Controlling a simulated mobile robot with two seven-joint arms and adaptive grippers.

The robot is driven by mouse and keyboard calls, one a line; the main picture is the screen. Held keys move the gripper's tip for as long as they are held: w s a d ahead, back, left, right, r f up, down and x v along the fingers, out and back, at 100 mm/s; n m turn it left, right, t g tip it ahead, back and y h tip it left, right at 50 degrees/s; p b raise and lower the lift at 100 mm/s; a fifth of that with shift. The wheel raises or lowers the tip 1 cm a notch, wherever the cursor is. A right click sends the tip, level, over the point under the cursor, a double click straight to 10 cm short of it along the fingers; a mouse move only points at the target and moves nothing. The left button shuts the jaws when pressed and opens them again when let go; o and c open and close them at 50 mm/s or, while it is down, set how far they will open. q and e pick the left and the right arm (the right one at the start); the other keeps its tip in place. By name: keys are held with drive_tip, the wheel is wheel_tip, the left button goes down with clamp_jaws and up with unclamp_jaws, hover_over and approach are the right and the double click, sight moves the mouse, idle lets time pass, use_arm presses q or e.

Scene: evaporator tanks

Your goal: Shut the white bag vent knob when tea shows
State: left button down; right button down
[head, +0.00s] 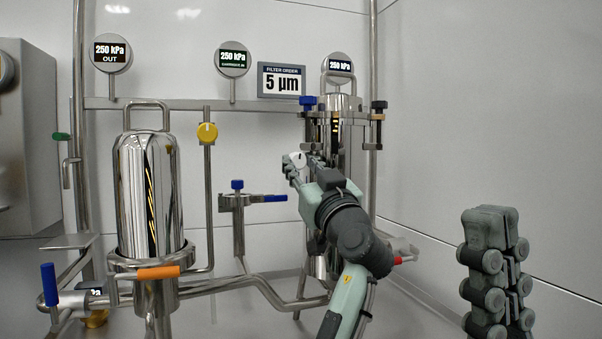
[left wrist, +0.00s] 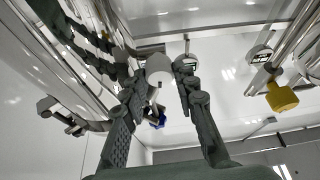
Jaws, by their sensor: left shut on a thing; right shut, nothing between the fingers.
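The white bag vent knob (head: 298,160) sits on the left side of the right-hand steel filter housing (head: 348,135). My left gripper (head: 303,170) reaches up to it from below and is shut on it. In the left wrist view the white knob (left wrist: 158,67) shows between the fingertips of my left gripper (left wrist: 160,82). The gripper and arm hide part of the housing's lower body. My right gripper (head: 496,270) is shut and empty, fingers up, in the right foreground, well apart from the housing. I cannot make out any tea.
A second steel housing (head: 146,195) stands at left, with an orange handle (head: 158,272) below it. A yellow knob (head: 207,132) and a blue-handled valve (head: 275,198) lie between the housings. Gauges (head: 233,62) and a 5 µm sign (head: 282,80) hang above. The right wall side is clear.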

use_arm(q)
drive_tip(key=shift+r+n+y, duration=0.1)
drive_tip(key=shift+n+y, duration=0.5)
drive_tip(key=shift+n, duration=0.4)
drive_tip(key=shift+g, duration=0.3)
drive_tip(key=c, duration=1.2)
unclamp_jaws()
drive_tip(key=shift+v, duration=4)
